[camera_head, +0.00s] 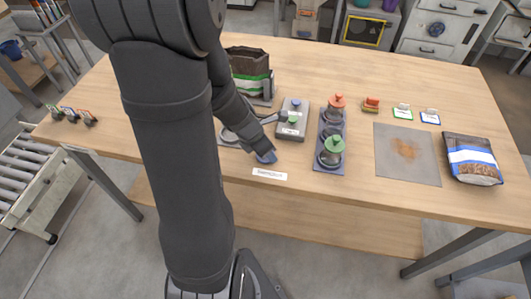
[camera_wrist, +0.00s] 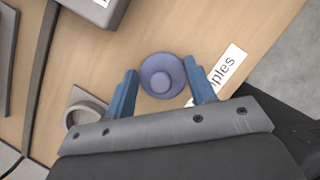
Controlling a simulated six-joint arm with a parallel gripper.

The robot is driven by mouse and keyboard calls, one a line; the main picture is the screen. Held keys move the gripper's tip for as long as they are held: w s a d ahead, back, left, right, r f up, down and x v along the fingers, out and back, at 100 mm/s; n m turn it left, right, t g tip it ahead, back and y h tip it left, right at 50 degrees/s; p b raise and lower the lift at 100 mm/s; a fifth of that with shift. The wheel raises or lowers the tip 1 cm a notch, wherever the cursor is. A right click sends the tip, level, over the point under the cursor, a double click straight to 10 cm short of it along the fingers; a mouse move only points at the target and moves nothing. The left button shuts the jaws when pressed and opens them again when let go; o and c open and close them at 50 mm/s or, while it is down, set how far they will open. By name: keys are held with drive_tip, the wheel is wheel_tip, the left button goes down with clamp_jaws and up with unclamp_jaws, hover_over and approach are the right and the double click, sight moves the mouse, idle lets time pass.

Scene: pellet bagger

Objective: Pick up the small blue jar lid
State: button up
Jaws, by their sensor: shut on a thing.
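The small blue jar lid (camera_wrist: 162,76) is a round blue-violet disc with a raised knob in the middle. In the wrist view it sits between the two blue fingers of my gripper (camera_wrist: 162,84), which is shut on it. In the head view my gripper (camera_head: 265,152) is low over the table's front part, just behind the white label, and my arm hides much of it. I cannot tell the lid from the blue fingers there. How far the lid is off the table I cannot tell.
A white label (camera_head: 270,174) lies close in front. A grey device (camera_head: 293,118) with green and blue knobs stands behind right, then a tray (camera_head: 321,163) with green- and orange-topped jars. A grey mat (camera_head: 425,165) and a pellet bag (camera_head: 472,159) are further right.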

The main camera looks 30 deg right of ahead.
drive_tip(key=shift+r, duration=0.7)
wheel_tip(320, 180, up, 3)
drive_tip(key=shift+f, duration=0.2)
drive_tip(key=s+d+r, duration=0.3)
drive_tip(key=s+r, duration=0.4)
drive_tip(key=s, duration=0.4)
drive_tip(key=w+d+r+m+g+y, duration=0.1)
drive_tip(key=w+d+r+m+g, duration=0.15)
drive_tip(key=d+m, duration=0.45)
drive_tip(key=w+d+r+m+g+y, duration=0.1)
drive_tip(key=w+d+m, duration=0.25)
drive_tip(key=d, duration=0.85)
wheel_tip(320, 180, down, 6)
drive_tip(key=shift+s+a+f, duration=0.15)
drive_tip(key=shift+f, duration=0.05)
drive_tip(key=shift+f, duration=0.15)
idle(0.5)
